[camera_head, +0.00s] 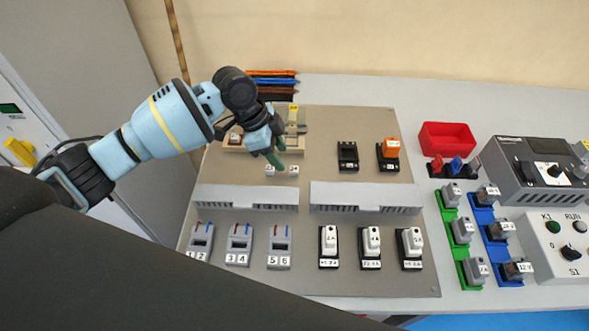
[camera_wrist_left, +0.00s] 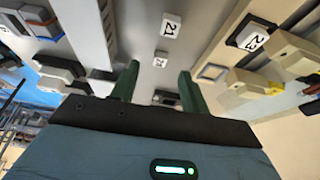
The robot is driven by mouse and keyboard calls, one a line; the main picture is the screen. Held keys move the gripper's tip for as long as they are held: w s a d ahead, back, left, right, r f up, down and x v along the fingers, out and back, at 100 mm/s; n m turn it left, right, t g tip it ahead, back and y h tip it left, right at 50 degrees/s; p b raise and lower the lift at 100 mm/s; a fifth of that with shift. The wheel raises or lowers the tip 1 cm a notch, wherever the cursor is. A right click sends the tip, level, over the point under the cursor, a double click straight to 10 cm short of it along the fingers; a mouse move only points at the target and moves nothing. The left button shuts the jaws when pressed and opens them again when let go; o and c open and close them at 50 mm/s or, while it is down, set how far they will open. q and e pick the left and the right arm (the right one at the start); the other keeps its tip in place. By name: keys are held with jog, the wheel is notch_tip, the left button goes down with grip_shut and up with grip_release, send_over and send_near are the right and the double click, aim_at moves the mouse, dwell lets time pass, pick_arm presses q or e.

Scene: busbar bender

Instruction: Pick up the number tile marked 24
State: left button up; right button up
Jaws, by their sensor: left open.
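Two small white number tiles lie on the beige panel in the head view, a left one (camera_head: 269,171) and a right one (camera_head: 293,170). In the left wrist view one tile reads 21 (camera_wrist_left: 170,26). A smaller-looking tile (camera_wrist_left: 161,58) lies beyond the gap between my fingers; its marking is too small to read surely, perhaps 24. A tile marked 23 (camera_wrist_left: 252,40) sits in a dark holder on the beige fixture. My left gripper (camera_head: 280,158) is open and empty, its green fingers pointing down just above the two loose tiles. My right gripper is out of view.
Grey slotted ducts (camera_head: 246,197) run across the panel in front of the tiles. A black block (camera_head: 347,155) and an orange-topped block (camera_head: 390,148) stand to the right. The beige fixture (camera_head: 292,128) is behind my gripper. Bare panel lies right of the tiles.

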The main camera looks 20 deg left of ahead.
aim_at(292, 169)
pick_arm(q)
jog(key=shift+d+x, duration=0.15)
jog(key=shift+x, duration=1.2)
jog(key=shift+d+x, duration=0.1)
jog(key=shift+x, duration=1.2)
jog(key=shift+w+r, duration=0.15)
jog(key=shift+c, duration=0.2)
grip_shut()
